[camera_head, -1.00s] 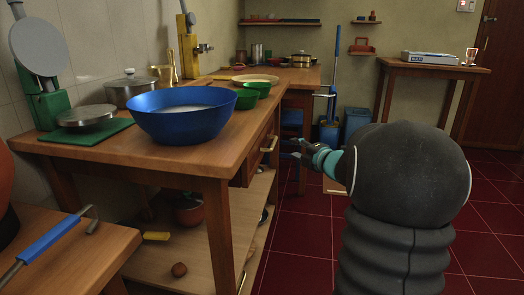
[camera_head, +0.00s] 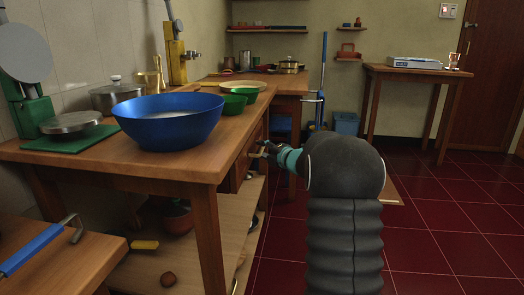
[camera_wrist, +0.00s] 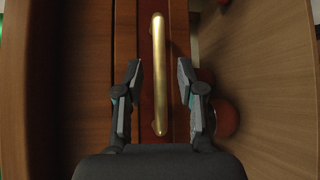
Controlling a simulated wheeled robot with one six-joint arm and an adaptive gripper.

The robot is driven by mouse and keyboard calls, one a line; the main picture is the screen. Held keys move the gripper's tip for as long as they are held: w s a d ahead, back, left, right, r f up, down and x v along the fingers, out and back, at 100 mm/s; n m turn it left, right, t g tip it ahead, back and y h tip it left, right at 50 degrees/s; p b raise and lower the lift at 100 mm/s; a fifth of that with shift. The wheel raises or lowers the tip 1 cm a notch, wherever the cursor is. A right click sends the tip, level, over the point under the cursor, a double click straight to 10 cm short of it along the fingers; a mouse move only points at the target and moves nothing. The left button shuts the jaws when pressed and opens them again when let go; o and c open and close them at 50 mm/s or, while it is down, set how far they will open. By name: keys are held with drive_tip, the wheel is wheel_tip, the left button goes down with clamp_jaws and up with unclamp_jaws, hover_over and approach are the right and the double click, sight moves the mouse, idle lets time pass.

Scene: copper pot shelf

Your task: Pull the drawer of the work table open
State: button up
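The wooden work table (camera_head: 190,168) stands on the left in the head view. Its drawer front (camera_head: 238,174) is under the tabletop on the right side and looks shut. The drawer's long brass handle (camera_wrist: 158,70) runs upright through the middle of the wrist view. My gripper (camera_wrist: 158,74) is open, with one dark finger on each side of the handle and a gap on both sides. In the head view my gripper (camera_head: 264,149) is at the drawer front, and my own arm partly hides the space behind it.
A blue bowl (camera_head: 168,128), green bowls (camera_head: 233,104) and a lidded pot (camera_head: 117,96) stand on the tabletop. A lower shelf (camera_head: 190,258) holds a few things. Red tiled floor (camera_head: 450,215) is open on the right. A side table (camera_head: 418,72) stands at the back.

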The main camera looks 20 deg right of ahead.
drive_tip(key=shift+w+a+f, duration=0.1)
drive_tip(key=shift+w, duration=0.55)
clamp_jaws()
